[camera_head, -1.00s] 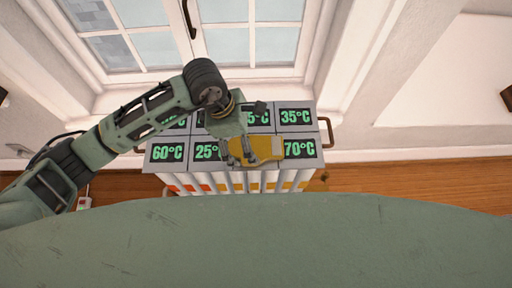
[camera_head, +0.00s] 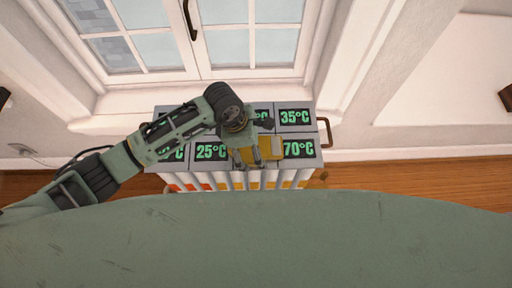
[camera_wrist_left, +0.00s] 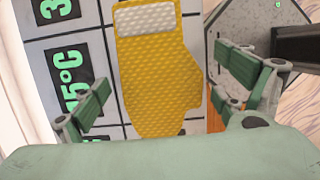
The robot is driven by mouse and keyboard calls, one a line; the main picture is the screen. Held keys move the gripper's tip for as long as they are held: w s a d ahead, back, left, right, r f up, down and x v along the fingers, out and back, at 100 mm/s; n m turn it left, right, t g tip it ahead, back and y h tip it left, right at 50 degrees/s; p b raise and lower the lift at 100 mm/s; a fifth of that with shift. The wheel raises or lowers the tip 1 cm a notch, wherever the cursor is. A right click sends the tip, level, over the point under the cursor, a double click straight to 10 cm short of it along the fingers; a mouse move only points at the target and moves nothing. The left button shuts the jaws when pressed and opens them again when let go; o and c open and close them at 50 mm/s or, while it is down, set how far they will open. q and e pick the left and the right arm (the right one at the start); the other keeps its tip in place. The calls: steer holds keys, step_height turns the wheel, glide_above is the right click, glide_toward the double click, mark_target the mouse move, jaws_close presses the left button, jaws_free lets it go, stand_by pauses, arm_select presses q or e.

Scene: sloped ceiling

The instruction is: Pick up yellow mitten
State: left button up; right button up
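The yellow mitten (camera_head: 271,143) lies on the grey top panel with temperature labels, partly covered by my left gripper in the head view. In the left wrist view the mitten (camera_wrist_left: 152,80) is quilted yellow with a pale cuff patch, lying flat. My left gripper (camera_head: 259,158) is over the mitten. In the wrist view its fingers (camera_wrist_left: 165,95) are spread wide, one on each side of the mitten, with visible gaps. Whether the fingertips touch the panel is unclear. My right gripper is not in view.
The labelled panel (camera_head: 310,150) tops a white ribbed unit, with a brown handle (camera_head: 326,131) at its right side. A window (camera_head: 250,40) and sill stand behind it. Wooden floor (camera_head: 420,180) lies to the right.

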arm_select(q)
steer(key=c, duration=1)
steer(key=shift+o, duration=0.2)
